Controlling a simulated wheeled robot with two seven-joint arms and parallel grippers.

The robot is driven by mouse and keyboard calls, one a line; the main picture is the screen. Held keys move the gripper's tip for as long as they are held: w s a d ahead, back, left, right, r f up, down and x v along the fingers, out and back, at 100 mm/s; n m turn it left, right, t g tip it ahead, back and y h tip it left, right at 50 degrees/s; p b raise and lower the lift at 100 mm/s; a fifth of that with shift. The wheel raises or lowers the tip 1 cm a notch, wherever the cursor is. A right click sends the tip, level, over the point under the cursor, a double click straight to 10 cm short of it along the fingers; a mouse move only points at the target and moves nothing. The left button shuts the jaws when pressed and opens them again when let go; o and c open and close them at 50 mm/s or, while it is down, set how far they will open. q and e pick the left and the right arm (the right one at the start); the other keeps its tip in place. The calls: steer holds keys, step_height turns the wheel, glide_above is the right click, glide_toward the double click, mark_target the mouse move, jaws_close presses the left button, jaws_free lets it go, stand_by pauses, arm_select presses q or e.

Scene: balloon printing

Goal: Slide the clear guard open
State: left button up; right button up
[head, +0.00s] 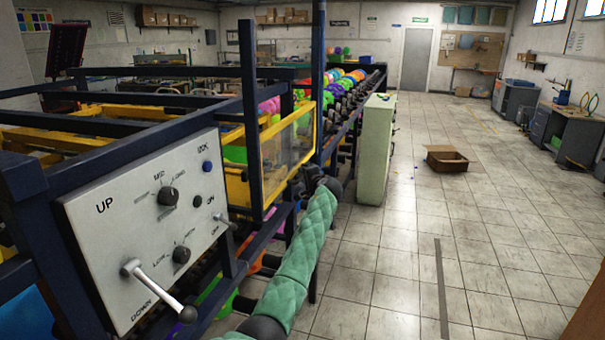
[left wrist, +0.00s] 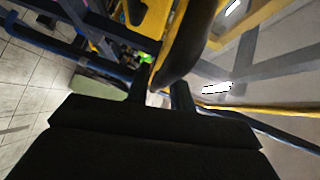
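The clear guard (head: 287,147) is a see-through panel in a yellow frame on the side of the dark blue machine, in the middle-left of the head view. My left arm, in a green padded sleeve, reaches up to it. My left gripper (head: 308,180) is dark and partly hidden at the guard's lower right corner. In the left wrist view, the left gripper (left wrist: 160,90) has its two dark fingers apart. A yellow frame bar and a thick black part (left wrist: 190,45) lie just beyond them; contact is unclear. My right gripper is not in view.
A control panel (head: 150,225) with knobs and levers stands at the left front. Dark blue posts flank the guard. A pale green cabinet (head: 376,150) stands just beyond it.

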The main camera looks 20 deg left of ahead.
arm_select(q)
steer(key=shift+w+a, duration=0.1)
steer(key=shift+w, duration=0.05)
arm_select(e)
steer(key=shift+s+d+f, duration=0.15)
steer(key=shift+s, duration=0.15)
arm_select(q)
steer(key=shift+a, duration=0.1)
steer(key=shift+w+f, duration=0.1)
steer(key=shift+c, duration=0.4)
jaws_close()
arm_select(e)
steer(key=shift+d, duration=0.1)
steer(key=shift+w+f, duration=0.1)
